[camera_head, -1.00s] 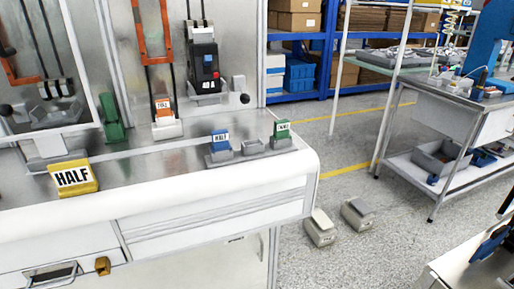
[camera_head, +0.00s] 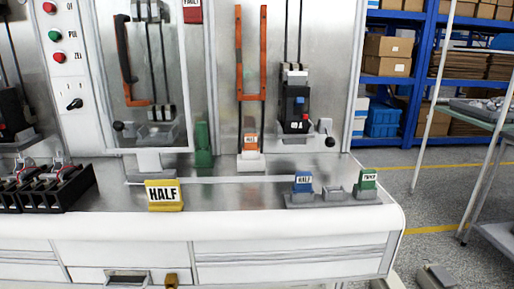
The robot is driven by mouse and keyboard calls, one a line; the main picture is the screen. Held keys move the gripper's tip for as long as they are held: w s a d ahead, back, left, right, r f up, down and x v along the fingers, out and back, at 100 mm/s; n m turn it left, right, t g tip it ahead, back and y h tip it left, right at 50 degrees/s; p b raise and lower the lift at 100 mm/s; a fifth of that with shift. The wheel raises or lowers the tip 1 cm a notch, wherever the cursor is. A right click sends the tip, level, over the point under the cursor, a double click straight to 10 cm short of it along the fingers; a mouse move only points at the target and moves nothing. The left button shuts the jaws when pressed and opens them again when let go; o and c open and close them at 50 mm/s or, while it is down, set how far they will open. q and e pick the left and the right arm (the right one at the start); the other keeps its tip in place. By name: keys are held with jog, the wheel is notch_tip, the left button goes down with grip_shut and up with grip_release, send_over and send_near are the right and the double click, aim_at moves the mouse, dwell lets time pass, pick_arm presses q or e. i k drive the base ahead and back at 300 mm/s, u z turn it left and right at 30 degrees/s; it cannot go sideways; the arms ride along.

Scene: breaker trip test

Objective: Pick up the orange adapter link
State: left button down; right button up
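A small orange block with a white label (camera_head: 250,142) stands in a white holder (camera_head: 250,163) on the bench, in front of the right bay's back panel; I take it to be the orange adapter link. Its label is too small to read surely. Just above it hangs a tall orange U-shaped frame (camera_head: 239,60). Neither of my grippers is in view.
A black breaker (camera_head: 295,105) is at right, black units (camera_head: 45,190) at left.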

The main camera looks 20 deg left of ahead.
aim_at(250, 140)
jog(key=u, duration=3.7)
jog(key=k, duration=1.25)
jog(key=z, duration=1.9)
